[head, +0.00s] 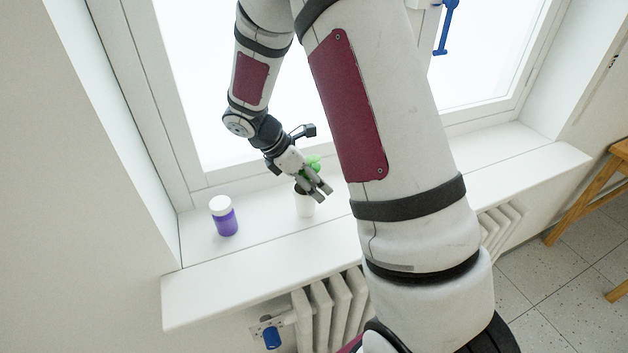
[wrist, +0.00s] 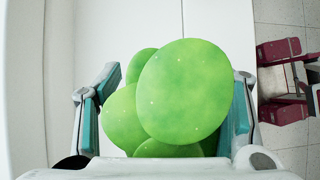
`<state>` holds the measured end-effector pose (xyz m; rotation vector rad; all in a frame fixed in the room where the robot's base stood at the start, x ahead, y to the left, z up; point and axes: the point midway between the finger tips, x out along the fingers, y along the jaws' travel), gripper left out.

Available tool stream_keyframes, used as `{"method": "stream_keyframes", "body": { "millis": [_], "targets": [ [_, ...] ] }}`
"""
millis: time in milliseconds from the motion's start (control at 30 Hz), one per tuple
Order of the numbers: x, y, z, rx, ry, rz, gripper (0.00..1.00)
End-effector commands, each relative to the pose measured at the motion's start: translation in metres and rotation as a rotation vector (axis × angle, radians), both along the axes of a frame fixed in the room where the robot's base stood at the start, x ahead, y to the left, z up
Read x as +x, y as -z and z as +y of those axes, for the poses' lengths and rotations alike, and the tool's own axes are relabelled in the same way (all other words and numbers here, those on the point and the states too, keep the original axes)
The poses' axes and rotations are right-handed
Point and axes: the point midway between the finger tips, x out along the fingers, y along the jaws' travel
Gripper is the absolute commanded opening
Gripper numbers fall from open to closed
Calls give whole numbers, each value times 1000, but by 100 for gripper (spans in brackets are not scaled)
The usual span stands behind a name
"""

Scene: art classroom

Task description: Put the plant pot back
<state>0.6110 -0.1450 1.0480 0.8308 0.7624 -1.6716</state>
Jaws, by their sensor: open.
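The plant pot (head: 304,207) is white and stands upright on the window sill, with green rounded leaves (head: 313,163) above it. My gripper (head: 320,190) is at the plant, over the pot, and partly hides it. In the wrist view the green plant (wrist: 185,92) fills the space between the two open fingers of my gripper (wrist: 168,115). The pot itself is hidden in the wrist view. I cannot tell whether a finger touches the leaves.
A purple jar with a white lid (head: 224,216) stands on the sill (head: 270,250) to the left of the pot. The window is close behind. A radiator (head: 335,305) is below the sill, and a wooden stool (head: 590,190) is at the far right.

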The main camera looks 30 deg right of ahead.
Motion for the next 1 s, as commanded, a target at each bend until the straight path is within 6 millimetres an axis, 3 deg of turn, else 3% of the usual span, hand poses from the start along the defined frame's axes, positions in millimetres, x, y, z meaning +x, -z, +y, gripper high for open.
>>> {"method": "stream_keyframes", "body": {
  "millis": [267, 700, 1000],
  "targets": [
    [4, -13, 7, 0, 0, -5, 62],
    [20, -83, 51, 0, -1, -3, 62],
    [19, -107, 64, 5, 16, -19, 62]
  ]
}}
